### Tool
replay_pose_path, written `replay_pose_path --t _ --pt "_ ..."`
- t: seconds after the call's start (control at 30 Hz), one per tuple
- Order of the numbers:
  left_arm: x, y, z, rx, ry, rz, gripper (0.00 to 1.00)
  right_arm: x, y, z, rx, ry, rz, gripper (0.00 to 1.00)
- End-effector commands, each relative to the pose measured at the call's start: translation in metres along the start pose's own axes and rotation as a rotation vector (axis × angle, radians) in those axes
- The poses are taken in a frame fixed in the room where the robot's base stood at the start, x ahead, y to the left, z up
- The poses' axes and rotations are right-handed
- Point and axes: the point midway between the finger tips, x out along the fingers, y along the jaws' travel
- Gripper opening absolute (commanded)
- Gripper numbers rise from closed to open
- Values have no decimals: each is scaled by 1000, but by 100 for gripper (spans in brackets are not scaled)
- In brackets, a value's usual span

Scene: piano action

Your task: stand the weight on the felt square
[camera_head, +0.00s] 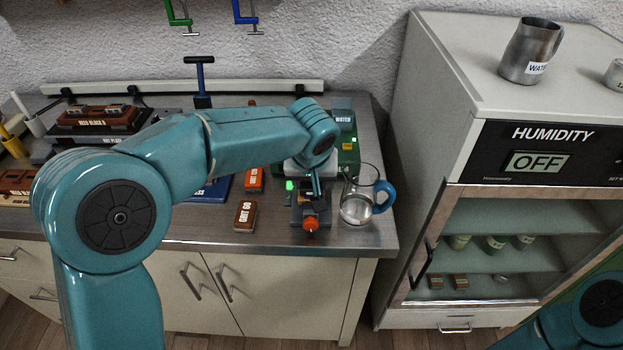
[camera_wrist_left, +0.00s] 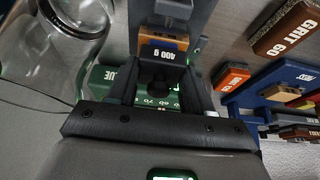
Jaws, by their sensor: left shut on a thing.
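My left gripper (camera_head: 318,188) is low over the right front of the bench, beside the glass jug. I cannot make out the felt square for certain; a small bright green patch (camera_head: 290,185) shows just left of the gripper. My right gripper is out of view.
The glass jug with a blue handle (camera_head: 357,207) stands close right of the gripper. A GRIT 60 block (camera_head: 245,215) lies to the left. The humidity cabinet (camera_head: 530,190) stands right of the bench.

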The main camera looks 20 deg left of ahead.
Motion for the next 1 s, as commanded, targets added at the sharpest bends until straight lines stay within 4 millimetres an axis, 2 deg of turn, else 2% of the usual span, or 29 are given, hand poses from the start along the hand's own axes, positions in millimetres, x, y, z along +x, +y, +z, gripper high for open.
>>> replay_pose_path --t 0.1,0.13,0.2,0.47,0.6,1.0 --pt "3 0 1 0 2 1 3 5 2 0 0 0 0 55" --pt "3 0 1 0 0 0 57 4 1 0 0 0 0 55" --pt "2 0 1 0 0 0 76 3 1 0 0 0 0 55" --pt "2 0 1 0 0 0 76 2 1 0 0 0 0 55" --pt "-7 0 -1 0 3 2 76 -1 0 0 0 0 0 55" --pt "-95 0 -1 0 3 3 76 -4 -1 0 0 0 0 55"
